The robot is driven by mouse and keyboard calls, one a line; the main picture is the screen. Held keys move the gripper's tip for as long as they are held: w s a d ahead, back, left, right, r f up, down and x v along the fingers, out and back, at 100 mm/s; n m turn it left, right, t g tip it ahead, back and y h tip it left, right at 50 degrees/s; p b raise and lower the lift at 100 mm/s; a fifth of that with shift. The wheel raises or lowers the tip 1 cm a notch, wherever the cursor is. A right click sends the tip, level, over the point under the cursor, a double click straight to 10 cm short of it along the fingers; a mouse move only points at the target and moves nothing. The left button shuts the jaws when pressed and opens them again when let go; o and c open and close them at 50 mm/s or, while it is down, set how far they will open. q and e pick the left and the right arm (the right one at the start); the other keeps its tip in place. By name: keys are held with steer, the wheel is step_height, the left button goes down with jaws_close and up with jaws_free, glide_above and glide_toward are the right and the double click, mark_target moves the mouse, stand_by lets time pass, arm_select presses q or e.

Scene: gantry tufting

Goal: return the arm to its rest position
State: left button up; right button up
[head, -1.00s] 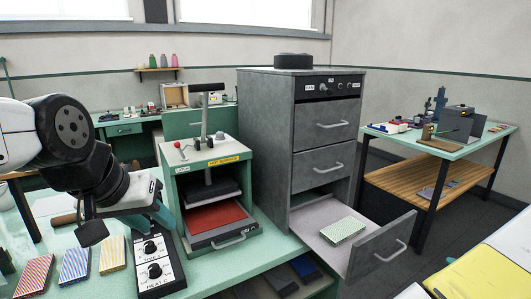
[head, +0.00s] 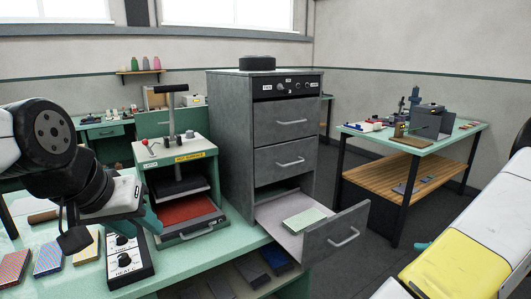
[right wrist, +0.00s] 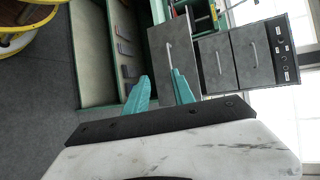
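My right arm (head: 470,250), white and yellow, comes in at the lower right of the head view, over the floor. A small teal tip shows at its left edge; the rest of its gripper is hidden there. In the right wrist view my right gripper (right wrist: 162,92) has its two teal fingers apart with nothing between them. The grey drawer cabinet lies beyond the fingertips. My left gripper (head: 148,218) shows partly behind its black wrist, above the control box with two dials; whether it is open cannot be told.
The cabinet's lowest drawer (head: 344,236) stands pulled out, holding a pale green block (head: 304,220). A press (head: 181,190) with a red pad stands left of the cabinet (head: 233,140). Several coloured blocks lie at the front left. A side table (head: 415,142) stands behind; dark floor lies between.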

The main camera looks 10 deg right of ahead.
steer(key=w+a+r+n+g+h, duration=0.2)
steer(key=w+a+r+g, duration=0.15)
steer(key=a, duration=0.55)
steer(key=w+a+r+n+g+h, duration=0.1)
steer(key=w+a+r+n+g, duration=0.25)
steer(key=a, duration=0.55)
steer(key=s+a+r+n+t+h, duration=0.2)
steer(key=a+r, duration=0.3)
steer(key=a, duration=0.3)
steer(key=s+a+r+n+t+h, duration=0.2)
steer(key=s+a+r+h, duration=0.1)
steer(key=a, duration=0.6)
step_height(320, 180, up, 2)
steer(key=shift+s+r+h, duration=0.1)
steer(key=shift+s+h, duration=0.1)
steer(key=shift+h, duration=0.6)
